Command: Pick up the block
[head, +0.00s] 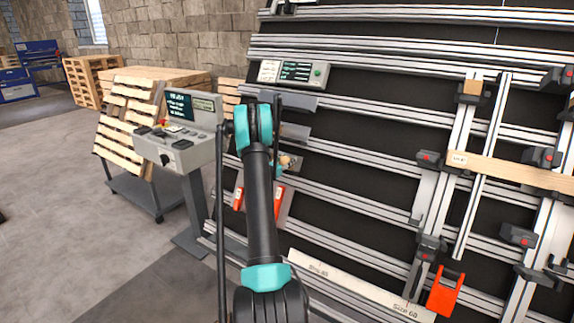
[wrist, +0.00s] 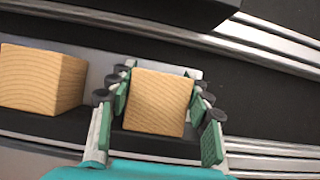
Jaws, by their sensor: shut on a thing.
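A light wooden block (wrist: 158,102) sits between the green pads of my gripper (wrist: 158,92) in the wrist view. The pads stand at its left and right sides, and my gripper is shut on it. A second wooden block (wrist: 42,80) is to the left, apart from the gripper. The wrist view does not clearly show whether the held block still touches the surface under it. In the head view my arm hides most of the gripper, and the blocks cannot be made out clearly.
The rack of metal rails (head: 350,130) fills the right side, with a wooden board (head: 510,172) clamped across it. A control console (head: 180,145) stands left of my arm. Pallets (head: 130,112) lean behind it. An orange bracket (head: 444,292) hangs low right. Floor at left is clear.

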